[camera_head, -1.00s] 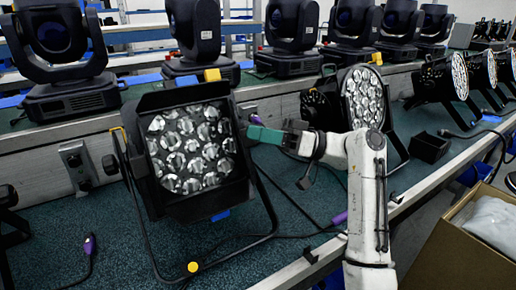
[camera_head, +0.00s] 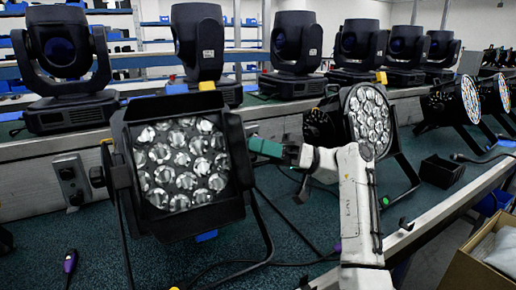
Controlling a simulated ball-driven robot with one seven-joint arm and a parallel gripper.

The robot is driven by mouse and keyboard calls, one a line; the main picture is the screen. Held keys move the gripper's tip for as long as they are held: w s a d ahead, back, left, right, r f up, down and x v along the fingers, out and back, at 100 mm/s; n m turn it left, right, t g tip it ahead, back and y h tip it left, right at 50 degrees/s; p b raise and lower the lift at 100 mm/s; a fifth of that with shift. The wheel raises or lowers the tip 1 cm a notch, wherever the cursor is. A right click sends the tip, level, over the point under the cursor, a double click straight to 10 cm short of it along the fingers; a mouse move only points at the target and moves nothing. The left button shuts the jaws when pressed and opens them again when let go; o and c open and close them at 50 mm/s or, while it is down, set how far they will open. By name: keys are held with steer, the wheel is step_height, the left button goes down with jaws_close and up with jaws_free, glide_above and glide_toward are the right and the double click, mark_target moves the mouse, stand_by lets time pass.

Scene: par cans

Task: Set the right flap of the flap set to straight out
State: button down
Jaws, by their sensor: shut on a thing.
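The flap set (camera_head: 184,225) is the black frame of flaps around the front of a par can (camera_head: 180,165) with several round lenses, standing on the bench at left centre. Its right flap (camera_head: 239,152) shows as a narrow dark strip along the right side of the lens face, seen nearly edge-on, so its exact angle is hard to judge. My gripper (camera_head: 254,146), with green fingers, reaches in from the right and is shut on the right flap at about mid-height. The fingertips are partly hidden by the flap. My white arm rises from the lower right.
A second par can (camera_head: 368,120) stands close behind my wrist. A small black open box (camera_head: 442,170) is on the bench at right. Moving-head lights (camera_head: 297,55) line the shelf behind. A cardboard box (camera_head: 490,255) is at lower right. Cables lie on the green bench top.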

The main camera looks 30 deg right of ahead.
steer(key=c, duration=1.1)
jaws_free()
steer(key=v, duration=1.1)
steer(key=shift+a, duration=0.1)
